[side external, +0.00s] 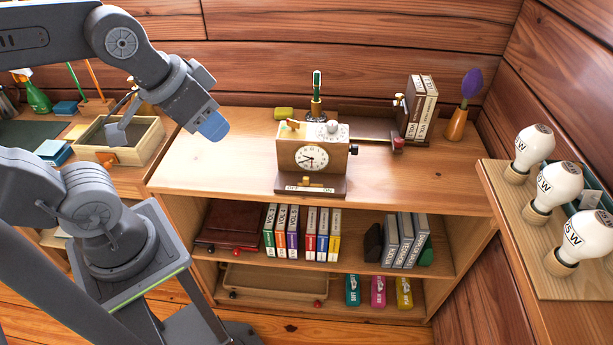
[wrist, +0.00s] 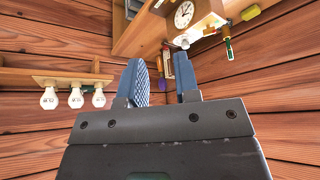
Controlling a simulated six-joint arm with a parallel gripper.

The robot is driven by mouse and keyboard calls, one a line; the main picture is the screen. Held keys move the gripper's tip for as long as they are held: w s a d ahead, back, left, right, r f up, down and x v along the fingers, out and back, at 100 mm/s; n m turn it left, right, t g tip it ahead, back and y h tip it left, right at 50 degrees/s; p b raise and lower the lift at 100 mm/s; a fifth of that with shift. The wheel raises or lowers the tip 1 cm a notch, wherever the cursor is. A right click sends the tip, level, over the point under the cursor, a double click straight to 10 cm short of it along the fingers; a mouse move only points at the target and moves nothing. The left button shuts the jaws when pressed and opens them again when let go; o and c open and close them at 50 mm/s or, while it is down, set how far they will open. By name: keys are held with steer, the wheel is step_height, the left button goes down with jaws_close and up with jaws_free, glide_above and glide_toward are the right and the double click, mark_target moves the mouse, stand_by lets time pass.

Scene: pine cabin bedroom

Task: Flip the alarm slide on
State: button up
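A wooden alarm clock (side external: 288,157) with a round white dial stands on the cabinet top, in the middle of the side external view. Its dark base plate (side external: 335,186) carries a small brass slide knob (side external: 311,180) at the front, between tiny labels that I cannot read surely. The clock (wrist: 184,15) also shows at the top of the wrist view. The slide is not clear there. My gripper (side external: 214,127), with blue fingertips, hangs left of the clock and apart from it. In the wrist view my gripper (wrist: 161,68) has a gap between its fingers and holds nothing.
A green pen in a holder (side external: 316,100) stands behind the clock. Brown books (side external: 420,108) and a purple-topped wooden holder (side external: 457,125) stand right. An open wooden box (side external: 150,145) is left. Bulbs (side external: 553,186) stand on the right shelf.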

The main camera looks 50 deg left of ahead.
steer(key=shift+w+a+f, duration=0.15)
steer(key=shift+w+a, duration=0.05)
steer(key=shift+a, duration=0.05)
steer(key=shift+c, duration=0.6)
steer(key=w+a+f+n, duration=0.1)
steer(key=w+a+f+n+y, duration=0.1)
steer(key=w, duration=0.1)
steer(key=w+a+f+n+y, duration=0.1)
steer(key=a, duration=0.1)
steer(key=shift+w+a+f+t, duration=0.1)
steer(key=shift+w+f+t, duration=0.15)
steer(key=shift+t, duration=0.05)
jaws_close()
steer(key=w+a+f+n+h, duration=0.1)
steer(key=w+f+n, duration=0.1)
steer(key=f, duration=0.5)
steer(key=w+a+f+n+t+h, duration=0.1)
steer(key=w+a+f+n, duration=0.1)
steer(key=f, duration=0.6)
steer(key=shift+w+a+f+n+h, duration=0.15)
steer(key=shift+w+a+n+h, duration=0.1)
steer(key=shift+w+n+h, duration=0.2)
